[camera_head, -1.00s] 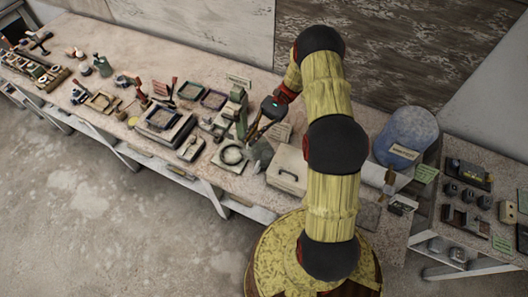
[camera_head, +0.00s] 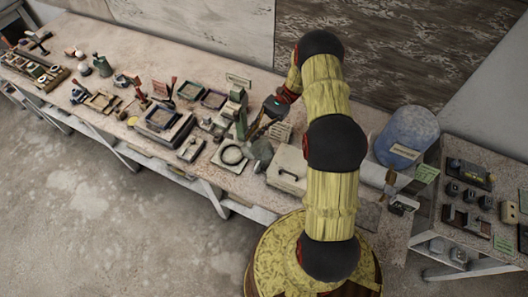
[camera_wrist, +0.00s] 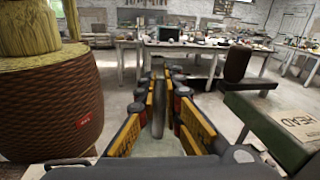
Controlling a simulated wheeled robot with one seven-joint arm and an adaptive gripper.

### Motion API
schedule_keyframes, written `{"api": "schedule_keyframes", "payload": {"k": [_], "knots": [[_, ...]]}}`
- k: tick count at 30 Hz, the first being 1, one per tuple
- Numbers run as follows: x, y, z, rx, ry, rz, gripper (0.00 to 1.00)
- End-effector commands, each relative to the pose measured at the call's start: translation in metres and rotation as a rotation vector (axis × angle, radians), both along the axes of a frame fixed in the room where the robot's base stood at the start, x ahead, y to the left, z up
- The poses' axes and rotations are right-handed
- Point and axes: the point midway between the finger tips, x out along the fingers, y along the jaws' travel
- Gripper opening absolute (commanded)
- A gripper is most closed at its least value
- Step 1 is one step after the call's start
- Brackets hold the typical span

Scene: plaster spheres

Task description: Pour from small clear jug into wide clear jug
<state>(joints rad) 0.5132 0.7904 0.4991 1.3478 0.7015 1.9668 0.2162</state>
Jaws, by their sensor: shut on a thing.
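My gripper (camera_head: 257,130) is over the middle of the long bench in the head view, reaching left and down from my arm. In the wrist view my gripper (camera_wrist: 160,125) has its yellow fingers on both sides of a narrow grey, see-through-looking piece (camera_wrist: 158,118), which seems to be part of the small clear jug. A pale grey translucent shape (camera_head: 262,151) shows just below the fingertips in the head view. I cannot tell which jug it is. The other jug is not clearly made out, and no flow of contents is visible.
A square plate with a dark ring (camera_head: 232,155) lies left of the translucent shape. A green upright stand (camera_head: 241,118) is close behind the fingers. A pale box with a handle (camera_head: 288,168) is to the right, and a large blue drum (camera_head: 407,137) is farther right. Trays crowd the bench's left.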

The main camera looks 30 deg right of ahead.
Motion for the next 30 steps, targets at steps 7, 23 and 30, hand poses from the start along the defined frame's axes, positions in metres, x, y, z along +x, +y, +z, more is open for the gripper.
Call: {"api": "schedule_keyframes", "payload": {"k": [7,23,30], "knots": [[0.0003,-0.0002,0.0009,-0.001,-0.001,0.000,0.00],[0.0019,-0.0025,0.0039,0.016,0.006,0.000,0.00],[0.0030,-0.0047,0.0048,0.033,0.015,0.001,0.00]]}}
